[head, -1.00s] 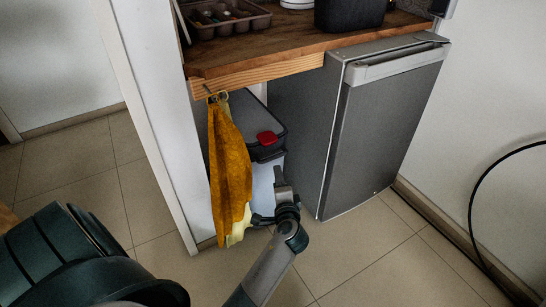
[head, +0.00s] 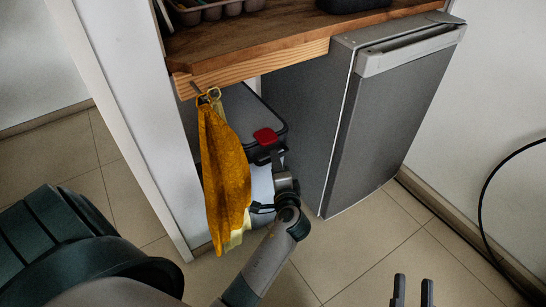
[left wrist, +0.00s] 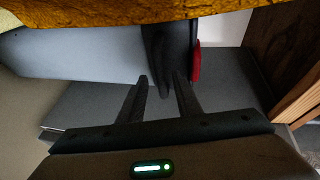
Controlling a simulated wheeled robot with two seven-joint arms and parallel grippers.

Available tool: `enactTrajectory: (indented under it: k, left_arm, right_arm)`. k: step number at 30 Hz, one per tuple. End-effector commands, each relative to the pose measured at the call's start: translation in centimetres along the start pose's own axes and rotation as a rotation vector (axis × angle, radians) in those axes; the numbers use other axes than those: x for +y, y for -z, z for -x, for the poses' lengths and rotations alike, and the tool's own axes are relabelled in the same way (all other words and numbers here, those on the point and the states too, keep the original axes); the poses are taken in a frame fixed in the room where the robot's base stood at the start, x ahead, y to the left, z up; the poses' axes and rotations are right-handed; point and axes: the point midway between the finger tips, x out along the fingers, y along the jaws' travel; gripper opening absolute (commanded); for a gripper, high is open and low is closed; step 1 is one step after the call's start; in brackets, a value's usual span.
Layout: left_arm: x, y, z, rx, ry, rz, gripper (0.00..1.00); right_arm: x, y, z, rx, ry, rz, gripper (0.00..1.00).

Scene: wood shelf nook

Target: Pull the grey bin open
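The grey bin (head: 262,184) stands under the wooden shelf, with a dark lid (head: 243,108) and a red latch (head: 266,136) on its front edge. The yellow cloth hides part of its left side. My left gripper (head: 277,160) is at the bin's front, just below the red latch. In the left wrist view, the left gripper's fingers (left wrist: 161,78) stand apart, with the dark lid rim (left wrist: 158,45) between or just beyond them; I cannot tell if they touch it. The red latch (left wrist: 195,62) is beside the rim. My right gripper (head: 413,287) is open and empty over the floor.
A yellow cloth (head: 223,170) hangs from a hook on the shelf (head: 250,62), close to the left of my left gripper. A grey fridge (head: 390,115) stands right of the bin. A black cable (head: 483,205) hangs at far right. The tiled floor (head: 355,250) in front is clear.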

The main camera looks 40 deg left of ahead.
Motion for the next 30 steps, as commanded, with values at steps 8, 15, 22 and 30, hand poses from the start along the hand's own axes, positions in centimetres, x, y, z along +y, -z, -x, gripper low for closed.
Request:
enactTrajectory:
  k: [8,15,22,30]
  left_arm:
    - [0.17,0.07,0.23,0.000,0.000,0.000,0.31]
    - [0.16,0.06,0.22,-0.001,0.000,0.000,0.21]
    - [0.17,0.05,0.20,-0.001,0.000,0.000,0.00]
    - [0.13,-0.09,-0.06,-0.002,-0.001,0.000,0.00]
  right_arm:
    - [-0.24,0.73,0.09,0.040,0.004,0.002,0.31]
    - [-0.24,0.74,0.08,0.040,0.004,0.001,0.31]
    - [-0.26,0.73,0.07,0.039,0.004,0.001,0.31]
    - [-0.26,0.63,0.00,0.029,0.003,-0.002,0.31]
